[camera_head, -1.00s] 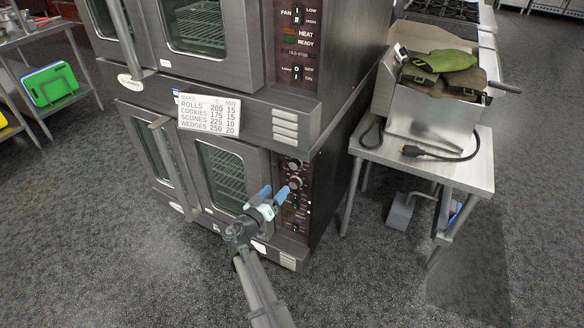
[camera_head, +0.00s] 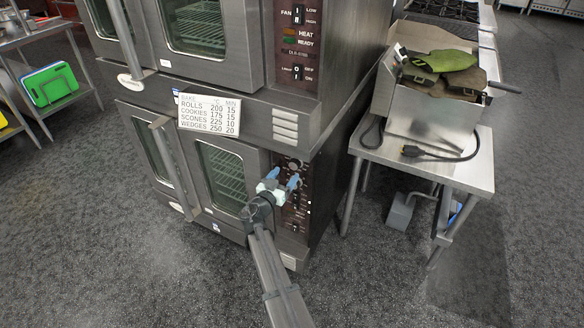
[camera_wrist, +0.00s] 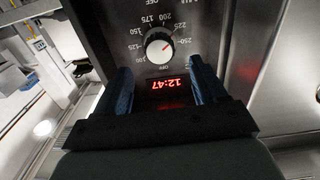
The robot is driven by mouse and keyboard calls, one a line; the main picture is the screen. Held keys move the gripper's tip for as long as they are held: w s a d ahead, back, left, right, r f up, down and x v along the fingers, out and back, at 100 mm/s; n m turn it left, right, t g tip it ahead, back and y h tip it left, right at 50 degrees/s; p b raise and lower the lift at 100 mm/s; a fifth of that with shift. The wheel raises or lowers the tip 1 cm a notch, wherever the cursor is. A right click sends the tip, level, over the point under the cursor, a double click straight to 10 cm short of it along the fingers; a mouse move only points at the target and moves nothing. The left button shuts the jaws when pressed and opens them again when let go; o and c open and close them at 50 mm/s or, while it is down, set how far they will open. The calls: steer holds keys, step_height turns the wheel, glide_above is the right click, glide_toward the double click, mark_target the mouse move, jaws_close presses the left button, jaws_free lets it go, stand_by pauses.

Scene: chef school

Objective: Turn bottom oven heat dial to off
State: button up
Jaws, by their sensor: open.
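The heat dial (camera_wrist: 158,47) of the bottom oven shows in the wrist view. It is a pale round knob with a red mark, ringed by temperature numbers and the word OFF. The mark points up and right in that view, toward the numbers near 225 and 250. My gripper (camera_wrist: 158,66) is open, its two blue fingers apart at the near side of the dial, with nothing held. In the head view, my gripper (camera_head: 283,177) is at the bottom oven's control panel (camera_head: 297,213) and covers part of it.
A red clock display (camera_wrist: 167,84) shows between the fingers. The bottom oven door (camera_head: 219,172) is left of the panel. A metal side table (camera_head: 440,172) with a fryer and cord stands to the right. Grey floor is clear in front.

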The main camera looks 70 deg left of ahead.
mark_target(293, 166)
steer(key=shift+x, duration=3)
steer(key=c, duration=1.1)
